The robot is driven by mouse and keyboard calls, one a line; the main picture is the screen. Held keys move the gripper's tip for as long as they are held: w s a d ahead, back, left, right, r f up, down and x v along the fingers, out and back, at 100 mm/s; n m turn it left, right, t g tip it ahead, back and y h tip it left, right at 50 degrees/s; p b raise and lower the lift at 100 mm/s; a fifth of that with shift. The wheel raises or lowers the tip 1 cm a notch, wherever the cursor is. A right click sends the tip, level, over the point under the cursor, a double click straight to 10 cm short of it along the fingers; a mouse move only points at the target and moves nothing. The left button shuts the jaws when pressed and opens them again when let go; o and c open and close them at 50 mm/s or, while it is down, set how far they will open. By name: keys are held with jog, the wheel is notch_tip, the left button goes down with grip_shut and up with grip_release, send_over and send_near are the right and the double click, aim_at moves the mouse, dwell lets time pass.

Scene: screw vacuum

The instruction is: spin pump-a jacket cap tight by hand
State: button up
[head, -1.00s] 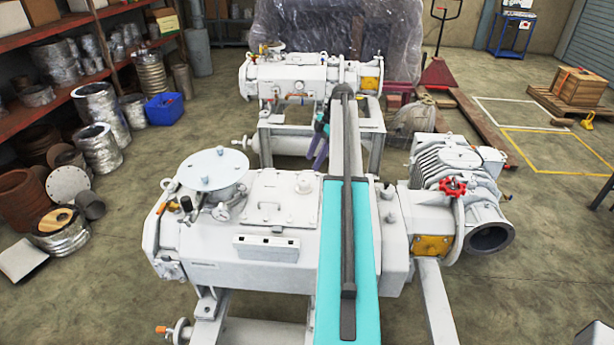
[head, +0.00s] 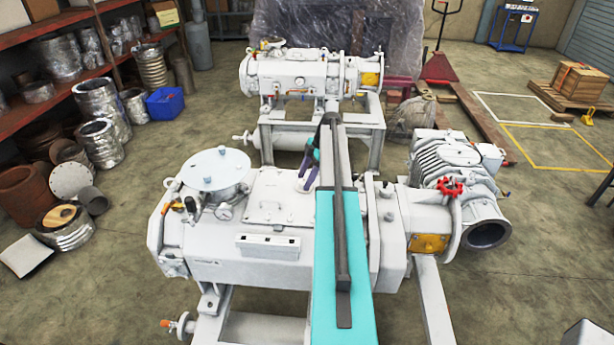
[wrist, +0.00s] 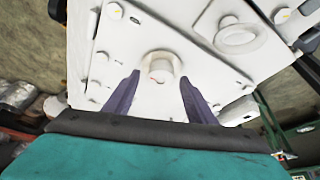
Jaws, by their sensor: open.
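A round white cap (wrist: 158,68) stands up from a pale plate on the pump in the wrist view, with a small reddish mark at its base. I take it to be the jacket cap. My gripper (wrist: 157,92) is open, its two purple fingers spread to either side, with the cap lying between and beyond their tips in the picture. Whether the fingers touch it I cannot tell; none is closed on it. In the head view my gripper (head: 308,168) is over the far side of the near white pump (head: 215,245); the cap cannot be made out clearly there.
A raised ring fitting (wrist: 240,35) lies to the upper right of the cap. A second white pump (head: 300,78) stands behind. The near pump carries a round flanged lid (head: 216,168) and a red handwheel (head: 450,187). Shelves (head: 85,45) line the left.

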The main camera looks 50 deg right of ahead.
jog(key=c, duration=1)
jog(key=shift+d, duration=0.4)
jog(key=shift+c, duration=0.2)
jog(key=shift+a, duration=0.3)
